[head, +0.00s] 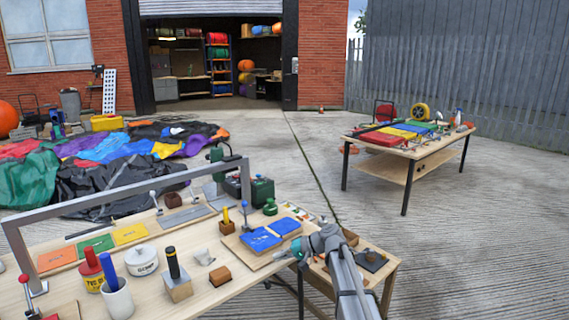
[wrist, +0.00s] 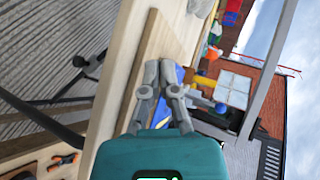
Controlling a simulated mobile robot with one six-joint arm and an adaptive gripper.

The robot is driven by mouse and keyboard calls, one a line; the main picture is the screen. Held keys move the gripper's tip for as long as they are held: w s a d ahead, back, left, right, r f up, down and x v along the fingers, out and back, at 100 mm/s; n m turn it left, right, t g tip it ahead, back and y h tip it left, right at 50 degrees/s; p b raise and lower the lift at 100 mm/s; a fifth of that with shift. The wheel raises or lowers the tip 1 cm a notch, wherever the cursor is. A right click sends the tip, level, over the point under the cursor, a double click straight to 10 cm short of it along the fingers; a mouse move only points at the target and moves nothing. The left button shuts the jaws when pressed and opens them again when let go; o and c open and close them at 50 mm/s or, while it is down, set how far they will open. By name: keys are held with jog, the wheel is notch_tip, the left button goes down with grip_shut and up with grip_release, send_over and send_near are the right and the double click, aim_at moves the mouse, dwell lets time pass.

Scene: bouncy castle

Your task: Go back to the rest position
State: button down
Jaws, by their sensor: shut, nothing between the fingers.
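My gripper (head: 291,254) shows in the head view at the end of my arm, over the right end of the long wooden workbench (head: 215,262). It is close to the wooden board with blue pads (head: 262,240). In the wrist view my gripper (wrist: 160,68) has its fingers together with nothing held between them. Behind them are the board's pale wood (wrist: 160,45) and a bit of blue. The wrist view is turned on its side. From the head view I cannot tell whether the fingers touch the board.
A grey metal frame (head: 130,193) rises over the workbench. Open concrete lies beyond, towards another table (head: 410,150).

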jog(key=s+d+f+h, duration=0.35)
jog(key=s+d, duration=0.25)
jog(key=s, duration=0.3)
jog(key=s+d+f+g+h, duration=0.1)
jog(key=s+d+f+h, duration=0.2)
jog(key=s+d+h, duration=0.35)
jog(key=s+d+f+h, duration=0.35)
jog(key=s+d, duration=0.25)
jog(key=s, duration=0.4)
notch_tip(320, 180, up, 22)
jog(key=p, duration=2.2)
jog(key=shift+w+n+y, duration=0.3)
jog(key=shift+y, duration=0.15)
